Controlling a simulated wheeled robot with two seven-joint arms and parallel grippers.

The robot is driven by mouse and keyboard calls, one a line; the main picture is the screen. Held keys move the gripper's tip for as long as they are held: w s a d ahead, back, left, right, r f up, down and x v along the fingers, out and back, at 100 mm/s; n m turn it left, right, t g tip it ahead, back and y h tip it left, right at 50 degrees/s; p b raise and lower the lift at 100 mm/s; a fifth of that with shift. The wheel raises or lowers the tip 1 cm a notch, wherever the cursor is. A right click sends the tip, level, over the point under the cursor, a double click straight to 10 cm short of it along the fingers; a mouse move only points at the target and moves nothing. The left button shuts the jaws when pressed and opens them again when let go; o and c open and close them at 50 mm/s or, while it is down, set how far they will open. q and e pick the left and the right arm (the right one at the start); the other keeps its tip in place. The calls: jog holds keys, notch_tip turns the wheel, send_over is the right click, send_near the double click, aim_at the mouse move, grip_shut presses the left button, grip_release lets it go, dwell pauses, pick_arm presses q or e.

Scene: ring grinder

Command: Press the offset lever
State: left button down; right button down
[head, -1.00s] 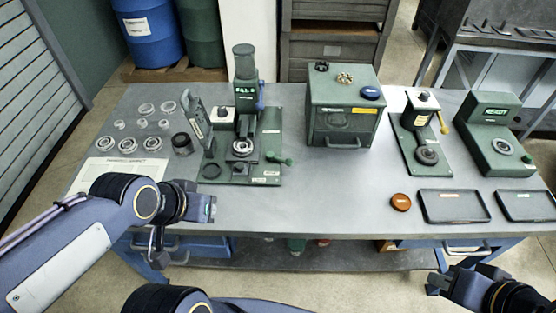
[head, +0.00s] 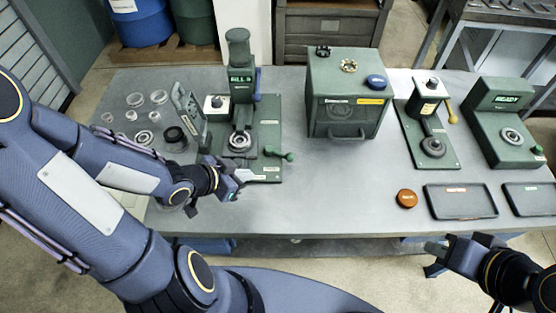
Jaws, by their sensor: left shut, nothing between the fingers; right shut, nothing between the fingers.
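The green machine labelled FILL (head: 240,85) stands left of centre on the bench. A blue lever (head: 257,84) is upright on its right side. A lever with a green knob (head: 288,157) sticks out low at its right. I cannot tell which is the offset lever. My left gripper (head: 238,182) is shut and empty, in front of the FILL machine's base and left of the green knob. My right gripper (head: 434,257) is shut and empty, in front of the bench's right part.
A green box-shaped machine (head: 347,95) stands mid-bench. A green unit marked READY (head: 500,125) is at right. Two dark trays (head: 460,203) and an orange puck (head: 406,199) lie near the front edge. Several rings (head: 145,138) lie at left. The front middle is clear.

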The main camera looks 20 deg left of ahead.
aim_at(278, 170)
pick_arm(q)
jog(key=shift+w+d+f+b, duration=0.1)
jog(key=shift+w+f+b, duration=0.1)
jog(key=shift+f+b, duration=0.25)
jog(key=b+x, duration=0.6)
jog(key=x, duration=0.3)
jog(key=shift+w+d+f, duration=0.2)
jog(key=w, duration=0.1)
jog(key=w+d+r+p, duration=0.1)
jog(key=shift+w+d+r, duration=0.2)
jog(key=shift+w+d, duration=0.1)
jog(key=shift+w, duration=0.05)
jog(key=shift+w+d, duration=0.1)
jog(key=shift+w, duration=0.1)
